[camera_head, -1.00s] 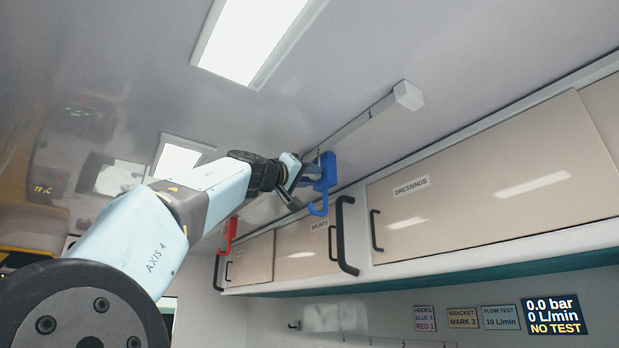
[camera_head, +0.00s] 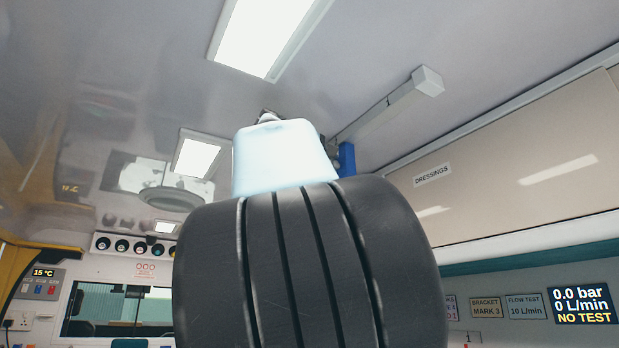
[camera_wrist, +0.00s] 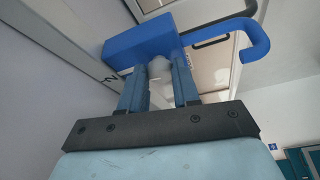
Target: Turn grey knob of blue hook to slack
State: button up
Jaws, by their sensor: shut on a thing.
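The blue hook (camera_wrist: 148,42) fills the top of the wrist view, its block at the left and its curled end at the right. In the head view only a strip of the blue hook (camera_head: 346,158) shows beside my arm. The grey knob (camera_wrist: 158,68) is under the block, pale and partly hidden by my fingers. My gripper (camera_wrist: 160,80) has one finger on each side of the knob and is shut on it. In the head view my arm hides the gripper and the knob. The knob's turned angle cannot be made out.
The ceiling rail (camera_head: 385,108) runs along the ceiling near the hook. The dressings cupboard (camera_head: 520,165) is at the right. Dark handles (camera_wrist: 225,30) show behind the hook in the wrist view. The pressure display (camera_head: 582,305) reads NO TEST.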

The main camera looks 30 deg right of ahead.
jog(key=shift+w+n+y, duration=0.1)
jog(key=shift+n+y, duration=0.2)
jog(key=shift+n, duration=0.3)
jog(key=shift+f, duration=0.1)
jog(key=o, duration=1.1)
jog(key=shift+c, duration=0.2)
jog(key=shift+a, duration=0.1)
jog(key=v, duration=1.3)
jog(key=shift+a, duration=0.25)
jog(key=shift+c, duration=0.2)
